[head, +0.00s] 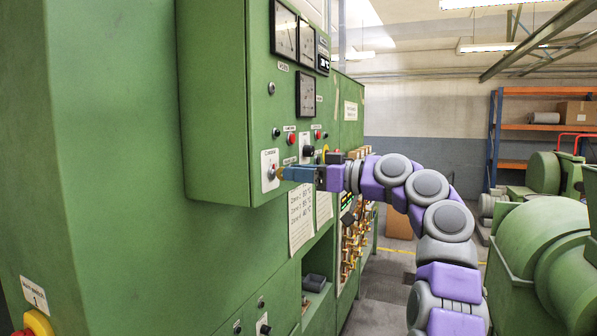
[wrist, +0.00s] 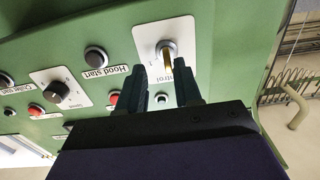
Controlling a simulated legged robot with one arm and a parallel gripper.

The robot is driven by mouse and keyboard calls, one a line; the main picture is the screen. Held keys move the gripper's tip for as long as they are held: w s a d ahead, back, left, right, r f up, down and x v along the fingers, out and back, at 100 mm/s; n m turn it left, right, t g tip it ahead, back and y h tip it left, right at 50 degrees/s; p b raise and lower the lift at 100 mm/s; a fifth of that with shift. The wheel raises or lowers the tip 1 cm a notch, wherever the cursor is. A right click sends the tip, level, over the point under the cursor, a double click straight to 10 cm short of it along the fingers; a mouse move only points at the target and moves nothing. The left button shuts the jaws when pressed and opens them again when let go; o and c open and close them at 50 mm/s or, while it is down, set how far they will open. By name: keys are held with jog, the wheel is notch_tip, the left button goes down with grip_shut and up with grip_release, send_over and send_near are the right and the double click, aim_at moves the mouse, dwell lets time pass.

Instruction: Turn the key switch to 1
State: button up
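The key switch (wrist: 168,53) sits on a white plate marked "Control" in the wrist view, with a brass-coloured key standing out of it. In the head view its white plate (head: 269,164) is on the front of the green cabinet, low on the panel. My gripper (wrist: 160,65) is open, with its two dark fingers apart. The key shows between the fingertips, nearer the right one; I cannot tell whether they touch it. In the head view my gripper (head: 280,173) points left at the plate, its tips close to the key.
A black rotary knob (wrist: 56,91) and several buttons, one labelled "Hood start" (wrist: 96,58), lie left of the plate in the wrist view. Gauges (head: 285,30) are above on the green cabinet (head: 215,110). A green machine (head: 540,260) stands at the right.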

aim_at(269, 173)
jog(key=a, duration=0.3)
jog(key=shift+f, duration=0.1)
jog(key=shift+a, duration=0.35)
jog(key=shift+c, duration=0.2)
jog(key=shift+a, duration=0.2)
jog(key=shift+c, duration=0.7)
jog(key=shift+w+d, duration=0.1)
jog(key=shift+d, duration=0.45)
jog(key=c, duration=0.3)
jog(key=shift+d, duration=0.4)
grip_shut()
jog(key=shift+a+m, duration=0.1)
jog(key=shift+m, duration=0.2)
